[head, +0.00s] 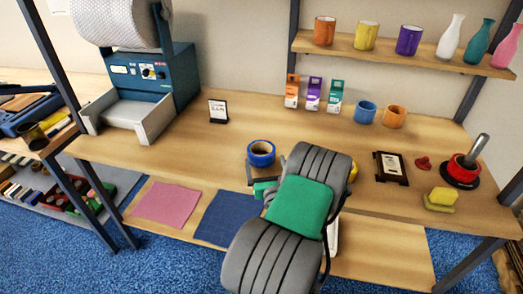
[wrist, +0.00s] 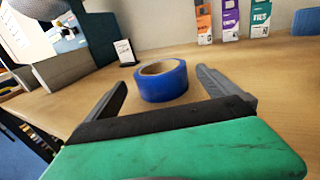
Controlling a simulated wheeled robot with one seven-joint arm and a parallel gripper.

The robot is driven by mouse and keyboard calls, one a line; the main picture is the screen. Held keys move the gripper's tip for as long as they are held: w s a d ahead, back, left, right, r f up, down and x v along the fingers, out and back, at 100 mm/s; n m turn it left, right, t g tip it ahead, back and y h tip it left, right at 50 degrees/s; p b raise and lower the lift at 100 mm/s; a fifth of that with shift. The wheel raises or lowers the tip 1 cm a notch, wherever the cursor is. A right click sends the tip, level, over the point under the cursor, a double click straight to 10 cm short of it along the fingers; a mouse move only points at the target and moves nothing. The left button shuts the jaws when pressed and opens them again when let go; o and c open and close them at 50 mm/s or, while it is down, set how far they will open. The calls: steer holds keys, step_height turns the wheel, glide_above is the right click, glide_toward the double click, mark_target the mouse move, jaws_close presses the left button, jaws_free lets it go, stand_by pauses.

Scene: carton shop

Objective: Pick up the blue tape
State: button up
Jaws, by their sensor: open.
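The blue tape (head: 261,154) is a roll with a tan core, lying flat on the wooden bench near its front edge. In the wrist view the blue tape (wrist: 162,82) sits ahead of my gripper (wrist: 160,82), roughly centred between the two dark fingers. My gripper is open and empty. In the head view my gripper (head: 258,172) is at the front edge of the bench, just in front of the tape; my grey and green arm hides part of it. I cannot tell whether a finger touches the tape.
A small sign (head: 218,111) and a blue machine (head: 155,75) stand to the left. The bench around the tape is clear.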

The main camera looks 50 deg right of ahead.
mark_target(262, 151)
steer(key=p+x, duration=0.2)
steer(key=x, duration=0.4)
steer(key=shift+w+d, duration=0.15)
steer(key=shift+w, duration=0.1)
steer(key=c, duration=1.1)
steer(key=shift+c, duration=0.4)
steer(key=shift+r, duration=0.15)
